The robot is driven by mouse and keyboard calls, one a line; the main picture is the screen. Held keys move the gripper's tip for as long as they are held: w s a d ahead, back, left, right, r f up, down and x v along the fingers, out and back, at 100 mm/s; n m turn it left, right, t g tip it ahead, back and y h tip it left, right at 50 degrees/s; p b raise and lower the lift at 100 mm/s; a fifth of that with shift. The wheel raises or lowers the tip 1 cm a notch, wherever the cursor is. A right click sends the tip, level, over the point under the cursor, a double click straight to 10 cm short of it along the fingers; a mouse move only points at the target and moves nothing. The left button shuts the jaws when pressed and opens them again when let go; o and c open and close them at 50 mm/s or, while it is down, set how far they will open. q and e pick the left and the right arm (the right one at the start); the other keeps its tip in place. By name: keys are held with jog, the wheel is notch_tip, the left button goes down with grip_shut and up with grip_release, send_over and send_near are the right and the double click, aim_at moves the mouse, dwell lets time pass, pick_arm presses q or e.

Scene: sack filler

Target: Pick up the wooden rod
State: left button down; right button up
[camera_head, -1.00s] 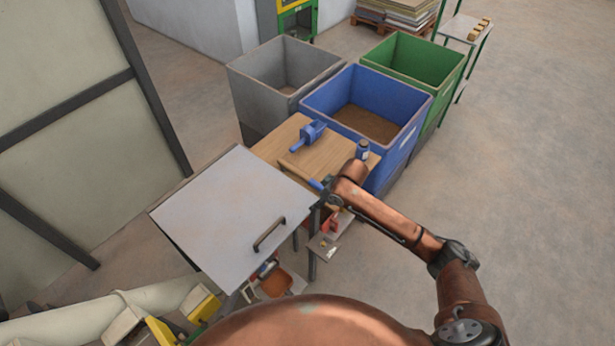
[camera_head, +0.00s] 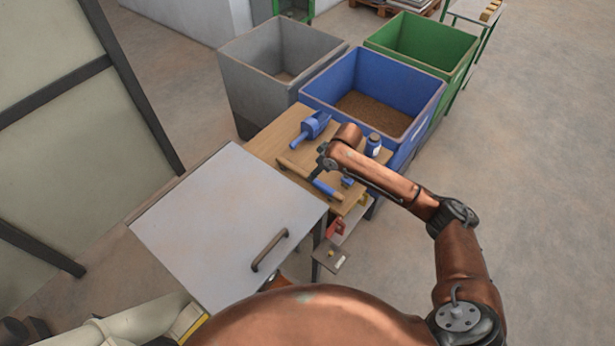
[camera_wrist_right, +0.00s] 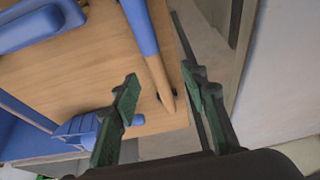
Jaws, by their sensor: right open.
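The wooden rod (camera_head: 294,170) lies on the wooden table, tan with a blue section towards its right end. In the right wrist view the rod (camera_wrist_right: 160,82) runs between the fingers, blue above and bare wood at its lower end. My right gripper (camera_wrist_right: 160,78) is open, with one finger on each side of the rod in that picture. I cannot tell how high it is above the rod. In the head view my right gripper (camera_head: 323,164) is over the rod, and the wrist hides part of it. My left gripper is not in view.
A blue scoop (camera_head: 312,127) and a dark-capped bottle (camera_head: 373,143) stand on the table (camera_head: 268,143). A grey bin (camera_head: 240,85), a blue bin (camera_head: 325,92) and a green bin (camera_head: 440,50) are behind. A grey panel with a handle (camera_head: 268,250) is in front.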

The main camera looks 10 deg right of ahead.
aim_at(318, 184)
jog(key=x, duration=0.5)
jog(key=d+x, duration=0.1)
jog(key=x, duration=0.1)
jog(key=shift+w+f+b, duration=0.35)
jog(key=shift+w+f, duration=0.05)
jog(key=shift+w, duration=0.05)
jog(key=shift+a, duration=0.1)
jog(key=shift+c, duration=0.6)
grip_shut()
